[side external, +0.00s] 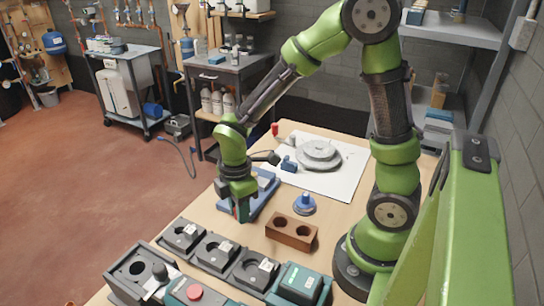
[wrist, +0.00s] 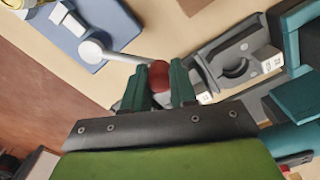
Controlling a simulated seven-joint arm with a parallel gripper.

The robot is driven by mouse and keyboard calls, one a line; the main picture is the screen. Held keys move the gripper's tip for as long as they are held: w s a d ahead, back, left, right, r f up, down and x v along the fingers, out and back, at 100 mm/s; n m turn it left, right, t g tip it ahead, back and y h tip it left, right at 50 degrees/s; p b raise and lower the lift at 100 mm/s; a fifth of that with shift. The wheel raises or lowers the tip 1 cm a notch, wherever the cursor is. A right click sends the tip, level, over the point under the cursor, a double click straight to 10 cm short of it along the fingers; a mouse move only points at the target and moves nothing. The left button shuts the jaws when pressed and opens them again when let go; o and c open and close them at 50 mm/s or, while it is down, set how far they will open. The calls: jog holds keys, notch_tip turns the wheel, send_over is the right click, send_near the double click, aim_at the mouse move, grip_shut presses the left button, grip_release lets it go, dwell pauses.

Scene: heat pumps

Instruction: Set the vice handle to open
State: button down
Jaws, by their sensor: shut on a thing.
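The vice (wrist: 75,32) has a blue-grey base plate and a pale lever handle (wrist: 118,56) ending in a red ball knob (wrist: 159,74). In the wrist view the knob sits between the two teal fingertips of my gripper (wrist: 164,88), which is shut on it. The handle points from the vice pivot toward my gripper. In the side view the blue vice base (side external: 264,192) lies on the table beside my gripper (side external: 241,212), which points down at its near-left end. My gripper and arm hide part of the vice and the knob there.
A row of dark grey fixtures (side external: 213,250) stands along the near table edge, close to my gripper. A brown block with two holes (side external: 291,231) and a blue-topped round part (side external: 304,203) stand to the right. Grey discs (side external: 319,155) lie on a white sheet behind.

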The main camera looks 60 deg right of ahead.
jog(key=shift+s+d+n, duration=0.3)
jog(key=shift+n, duration=0.3)
jog(key=c, duration=0.9)
grip_release()
notch_tip(320, 180, up, 17)
